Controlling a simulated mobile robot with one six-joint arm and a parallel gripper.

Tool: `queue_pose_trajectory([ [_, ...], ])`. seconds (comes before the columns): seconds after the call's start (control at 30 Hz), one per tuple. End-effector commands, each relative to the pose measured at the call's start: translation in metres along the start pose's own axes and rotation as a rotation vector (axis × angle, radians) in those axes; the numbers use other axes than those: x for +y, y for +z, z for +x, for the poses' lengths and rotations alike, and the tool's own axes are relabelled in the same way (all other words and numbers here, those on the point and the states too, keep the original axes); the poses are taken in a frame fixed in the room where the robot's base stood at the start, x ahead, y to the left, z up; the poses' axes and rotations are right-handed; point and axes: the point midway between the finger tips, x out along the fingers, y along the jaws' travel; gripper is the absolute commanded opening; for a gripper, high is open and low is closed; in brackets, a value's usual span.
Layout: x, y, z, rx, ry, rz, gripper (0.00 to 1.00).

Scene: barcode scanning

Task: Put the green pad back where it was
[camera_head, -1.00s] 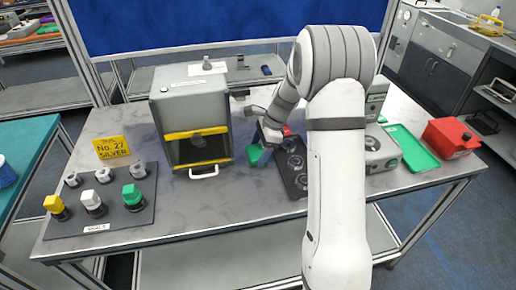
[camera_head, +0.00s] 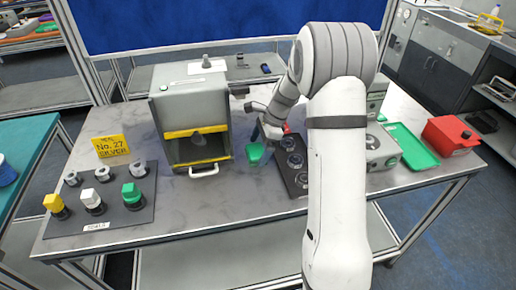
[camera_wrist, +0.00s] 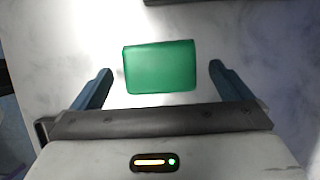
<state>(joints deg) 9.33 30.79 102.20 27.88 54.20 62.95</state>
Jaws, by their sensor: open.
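The green pad (camera_head: 255,153) is on the grey table just left of a dark board, in front of and below my gripper (camera_head: 266,128) in the head view. In the wrist view the pad (camera_wrist: 160,66) is a green block between the two dark fingers of my gripper (camera_wrist: 160,72). The gripper is open, with a clear gap between each finger and the pad. Whether the pad lies flat or touches anything underneath is hard to tell.
A dark board with round holders (camera_head: 296,181) lies right of the pad. A grey box machine with yellow edges (camera_head: 197,110) stands to the left. A seals board (camera_head: 98,222) is at far left. A green tray (camera_head: 410,146) and red box (camera_head: 450,135) are at right.

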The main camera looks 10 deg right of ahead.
Motion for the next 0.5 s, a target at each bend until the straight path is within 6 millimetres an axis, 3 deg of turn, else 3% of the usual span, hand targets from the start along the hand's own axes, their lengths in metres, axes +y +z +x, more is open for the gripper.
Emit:
queue_pose_trajectory([
  [0.3,-0.001,0.000,-0.066,0.002,-0.004,-0.001,0.98],
  [0.5,-0.001,0.000,-0.100,0.001,-0.003,-0.002,0.98],
])
